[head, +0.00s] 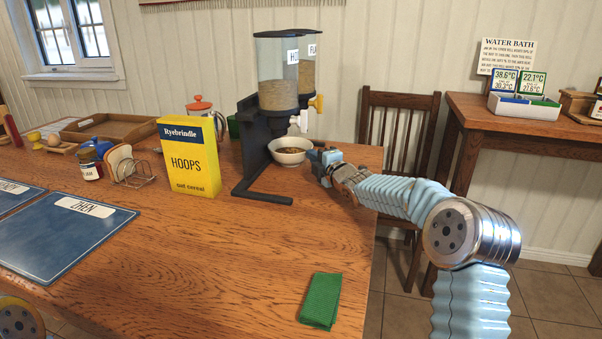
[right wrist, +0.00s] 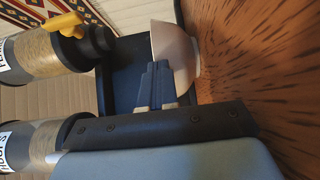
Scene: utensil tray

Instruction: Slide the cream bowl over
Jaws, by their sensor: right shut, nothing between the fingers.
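The cream bowl (head: 291,158) stands upright at the foot of the cereal dispenser (head: 277,95), with brown cereal in it. My right gripper (head: 313,155) is shut and empty, its tips at the bowl's right side. In the right wrist view, the shut fingers (right wrist: 157,72) overlap the bowl (right wrist: 183,62); I cannot tell for sure whether they touch it. My left gripper is outside the picture.
A yellow cereal box (head: 190,158) stands left of the dispenser's dark base (head: 262,198). A green cloth (head: 321,300) lies near the table's right edge. A wooden chair (head: 400,125) is behind the table. The front middle of the table (head: 225,255) is clear.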

